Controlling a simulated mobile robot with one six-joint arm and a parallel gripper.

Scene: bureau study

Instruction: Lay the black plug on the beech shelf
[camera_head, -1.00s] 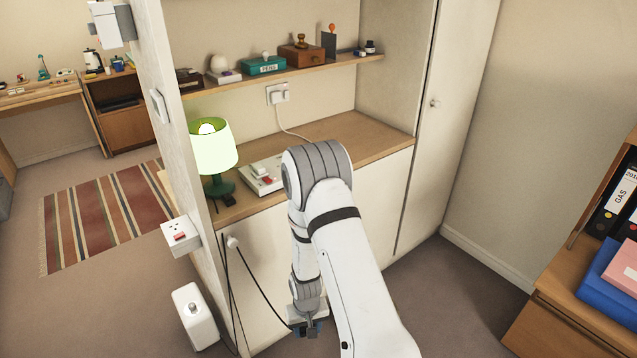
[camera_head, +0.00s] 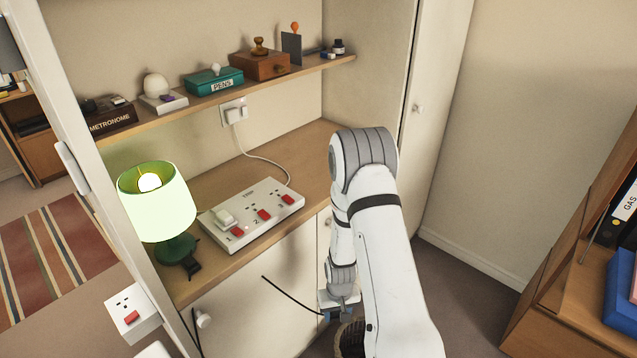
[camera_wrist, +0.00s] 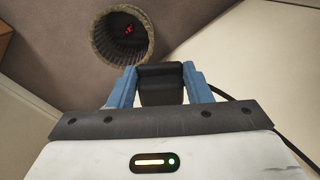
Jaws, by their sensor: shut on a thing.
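My gripper (camera_wrist: 160,88) is shut on the black plug (camera_wrist: 160,78), which sits between the blue fingers in the wrist view. A black cord (camera_wrist: 240,97) runs off to the right. In the head view my gripper (camera_head: 338,313) hangs low in front of the white cupboard doors, below counter height. The plug itself cannot be made out there. A wooden shelf (camera_head: 190,112) on the back wall carries several objects. Below it is a wooden counter (camera_head: 305,150). I cannot tell for certain which of these two is the beech shelf.
A power strip (camera_head: 252,213) and a lit green lamp (camera_head: 157,205) stand on the counter. The counter's right part is clear. A round basket (camera_wrist: 105,45), with something red inside, is near my gripper. Binders (camera_head: 622,205) stand on furniture at right.

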